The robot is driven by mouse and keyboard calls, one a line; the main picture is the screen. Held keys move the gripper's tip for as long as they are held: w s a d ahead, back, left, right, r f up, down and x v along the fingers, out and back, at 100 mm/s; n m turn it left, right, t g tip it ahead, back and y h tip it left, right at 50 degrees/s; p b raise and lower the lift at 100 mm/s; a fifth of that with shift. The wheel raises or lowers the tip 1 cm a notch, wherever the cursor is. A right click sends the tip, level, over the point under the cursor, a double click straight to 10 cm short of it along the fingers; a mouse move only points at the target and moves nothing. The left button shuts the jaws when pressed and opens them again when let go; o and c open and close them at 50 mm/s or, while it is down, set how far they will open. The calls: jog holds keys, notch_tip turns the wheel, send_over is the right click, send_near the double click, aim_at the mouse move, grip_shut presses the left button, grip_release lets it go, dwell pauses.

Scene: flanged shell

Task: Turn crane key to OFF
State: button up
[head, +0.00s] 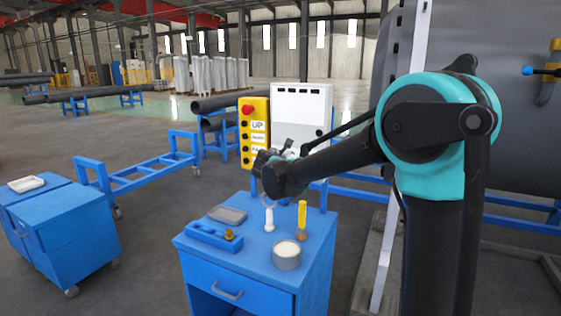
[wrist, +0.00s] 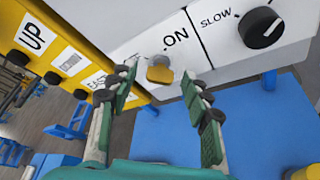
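The crane key (wrist: 160,72) is a small brass-yellow key on the white control box (wrist: 140,35), below and left of the "ON" label. The "OFF" label is not visible. My gripper (wrist: 160,80) is open, with its green-padded fingers on either side of the key in the wrist view. I cannot tell whether either finger touches it. In the head view, my gripper (head: 280,152) is in front of the lower part of the white control box (head: 300,100), and the key is hidden there.
A yellow pendant (head: 247,112) with a red button and an "UP" label hangs left of the box. A black "SLOW" knob (wrist: 260,27) is to the right. A blue cabinet (head: 240,265) below holds a tin (head: 286,258), a yellow cylinder (head: 302,218) and a white bottle (head: 269,218).

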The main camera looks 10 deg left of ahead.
jog(key=v, duration=1.2)
jog(key=s+d+f+m+g+h, duration=0.1)
jog(key=s+d+f+m+g, duration=0.2)
jog(key=d+f+m, duration=0.6)
jog(key=s+d+f+m+g+h, duration=0.3)
jog(key=d+f, duration=0.4)
jog(key=d, duration=0.6)
jog(key=s+d+f+m+g+y, duration=0.2)
jog(key=s+d+f+m, duration=0.2)
jog(key=s+f+m, duration=0.3)
jog(key=s+d+f+m+g+y, duration=0.2)
jog(key=s+f+m, duration=0.4)
jog(key=s, duration=0.7)
notch_tip(320, 180, down, 2)
jog(key=shift+d+f+m+g+y, duration=0.1)
jog(key=shift+d+m+g+y, duration=0.3)
jog(key=shift+d, duration=0.5)
jog(key=shift+s, duration=0.1)
